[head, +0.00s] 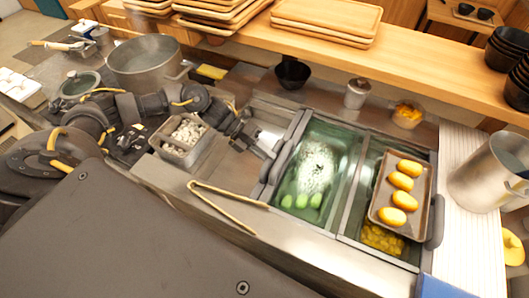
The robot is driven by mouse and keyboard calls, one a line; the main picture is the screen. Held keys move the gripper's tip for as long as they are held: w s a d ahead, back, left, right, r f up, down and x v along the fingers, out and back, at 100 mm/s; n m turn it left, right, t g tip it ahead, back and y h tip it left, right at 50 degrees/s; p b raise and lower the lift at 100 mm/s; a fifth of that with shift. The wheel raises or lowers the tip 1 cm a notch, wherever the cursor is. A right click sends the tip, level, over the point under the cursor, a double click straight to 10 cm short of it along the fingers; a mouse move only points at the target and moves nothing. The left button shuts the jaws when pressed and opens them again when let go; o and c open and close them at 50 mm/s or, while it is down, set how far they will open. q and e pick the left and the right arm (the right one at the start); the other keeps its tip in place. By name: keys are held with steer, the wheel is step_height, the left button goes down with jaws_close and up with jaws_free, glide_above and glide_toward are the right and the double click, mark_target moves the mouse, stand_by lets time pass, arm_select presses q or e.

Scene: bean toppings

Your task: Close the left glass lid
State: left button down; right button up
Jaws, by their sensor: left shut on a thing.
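The left glass lid (345,150) is a greenish pane in a dark frame. It lies over a bin with white and green food showing through it. Its dark handle (266,180) runs along its left side. My left gripper (266,147) reaches in from the left and is shut at the upper end of this handle. The fingertips are small and partly hidden in the dark parts there. I cannot tell whether the lid sits fully flat. My right gripper is not in view.
The right bin (372,165) has a tray (428,190) of several yellow oval pieces on it. Tongs (225,207) lie on the steel counter in front. A small white-filled container (185,155) stands under my left arm. A metal pot (490,172) stands at right.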

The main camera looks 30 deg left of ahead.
arm_select(q)
steer(key=a+b, duration=0.5)
steer(key=a, duration=0.3)
steer(key=shift+s+a+b, duration=0.2)
steer(key=shift+b, duration=0.15)
steer(key=c, duration=1.3)
jaws_free()
steer(key=shift+o, duration=0.2)
steer(key=shift+a, duration=0.1)
